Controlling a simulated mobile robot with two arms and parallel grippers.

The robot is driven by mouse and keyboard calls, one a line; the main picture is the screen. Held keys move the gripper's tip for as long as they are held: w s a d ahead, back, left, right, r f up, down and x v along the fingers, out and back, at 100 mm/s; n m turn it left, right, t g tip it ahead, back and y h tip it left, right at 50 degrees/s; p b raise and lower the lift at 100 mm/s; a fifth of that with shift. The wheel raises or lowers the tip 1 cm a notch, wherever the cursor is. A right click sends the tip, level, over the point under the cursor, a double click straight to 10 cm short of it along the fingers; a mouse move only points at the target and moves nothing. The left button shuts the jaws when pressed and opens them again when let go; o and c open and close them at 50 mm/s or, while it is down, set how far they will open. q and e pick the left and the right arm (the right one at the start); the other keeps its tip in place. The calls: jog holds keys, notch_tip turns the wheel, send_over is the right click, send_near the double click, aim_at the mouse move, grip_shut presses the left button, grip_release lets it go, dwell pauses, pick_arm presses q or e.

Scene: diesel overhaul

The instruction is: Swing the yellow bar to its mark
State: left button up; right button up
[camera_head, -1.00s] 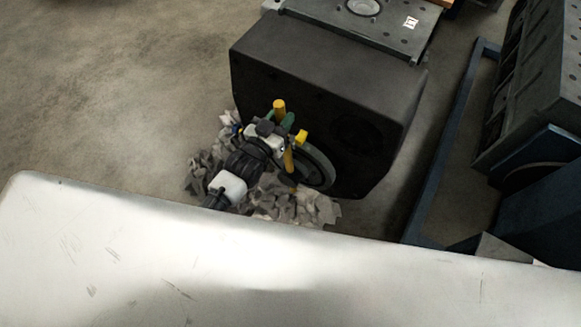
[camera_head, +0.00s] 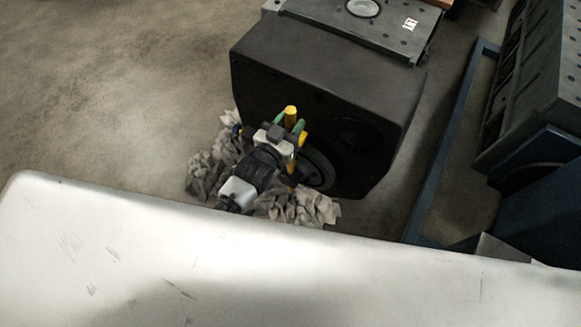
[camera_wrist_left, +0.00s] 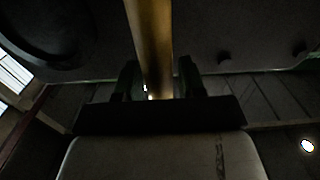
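The yellow bar (camera_head: 291,113) stands roughly upright at the front of the dark block, in front of a dark round disc (camera_head: 319,168). Its top sticks out above my left gripper (camera_head: 289,129), and its lower part shows below. A small yellow piece (camera_head: 303,138) shows just right of the bar, partly hidden. In the left wrist view, the yellow bar (camera_wrist_left: 152,45) runs between the two dark fingers of my left gripper (camera_wrist_left: 159,82), close on both sides; the gripper looks shut on it. My right gripper is not in view.
The big dark block (camera_head: 320,95) stands right behind the bar. Crumpled grey rags (camera_head: 305,207) lie on the floor below. A blue frame (camera_head: 440,160) stands to the right. The floor (camera_head: 110,90) at left is open.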

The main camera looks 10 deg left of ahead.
pick_arm(q)
jog(key=shift+o, duration=1.2)
jog(key=shift+s+a+p, duration=0.2)
jog(key=shift+s+p, duration=0.1)
jog(key=shift+s, duration=0.05)
jog(key=p+v, duration=0.2)
jog(key=v, duration=0.3)
jog(key=shift+s+a+r+p, duration=0.1)
jog(key=shift+s+p, duration=0.2)
jog(key=shift+s, duration=0.1)
jog(key=shift+s+a, duration=0.1)
jog(key=shift+s, duration=0.1)
